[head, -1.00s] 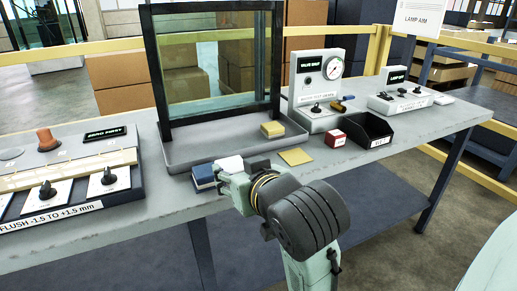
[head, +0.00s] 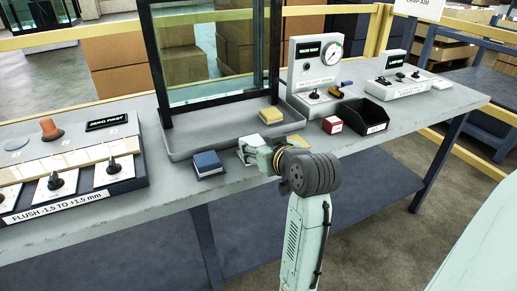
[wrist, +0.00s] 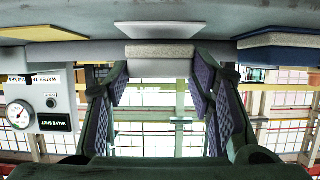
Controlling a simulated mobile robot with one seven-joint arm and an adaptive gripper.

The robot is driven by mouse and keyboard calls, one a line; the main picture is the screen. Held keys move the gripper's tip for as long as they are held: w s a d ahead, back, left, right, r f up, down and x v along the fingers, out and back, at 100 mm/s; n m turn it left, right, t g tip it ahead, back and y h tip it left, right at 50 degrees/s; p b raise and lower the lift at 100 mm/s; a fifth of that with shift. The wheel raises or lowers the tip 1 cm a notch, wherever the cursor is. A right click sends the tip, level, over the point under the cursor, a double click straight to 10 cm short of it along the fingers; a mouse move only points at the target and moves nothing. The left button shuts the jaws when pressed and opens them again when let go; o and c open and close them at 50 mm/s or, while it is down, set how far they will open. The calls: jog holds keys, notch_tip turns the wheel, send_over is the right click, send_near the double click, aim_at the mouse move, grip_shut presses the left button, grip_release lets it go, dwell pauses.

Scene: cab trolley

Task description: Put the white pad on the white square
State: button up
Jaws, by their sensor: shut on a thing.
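My gripper (wrist: 160,82) is shut on the white pad (wrist: 160,52), which sits between the fingertips in the wrist view. That view is upside down, with the bench top along its upper edge. The white square (wrist: 165,29) lies flat on the bench, just beyond the pad in the picture, with a thin strip of bench showing between them. In the head view my gripper (head: 258,152) is low over the bench, right of the blue pad, and hides most of the pad and square. Whether the pad touches the bench is unclear.
A blue pad (head: 207,163) sits to the left on the bench (head: 190,205). A yellow pad (head: 271,115) lies on the grey tray (head: 182,150) below the framed glass. A yellow square (wrist: 40,33) shows in the wrist view. A red box (head: 332,125) and black bin (head: 363,117) stand right.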

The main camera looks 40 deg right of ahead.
jog(key=shift+f, duration=0.45)
jog(key=shift+f, duration=0.1)
jog(key=shift+f, duration=0.15)
jog(key=o, duration=1.2)
jog(key=shift+c, duration=0.2)
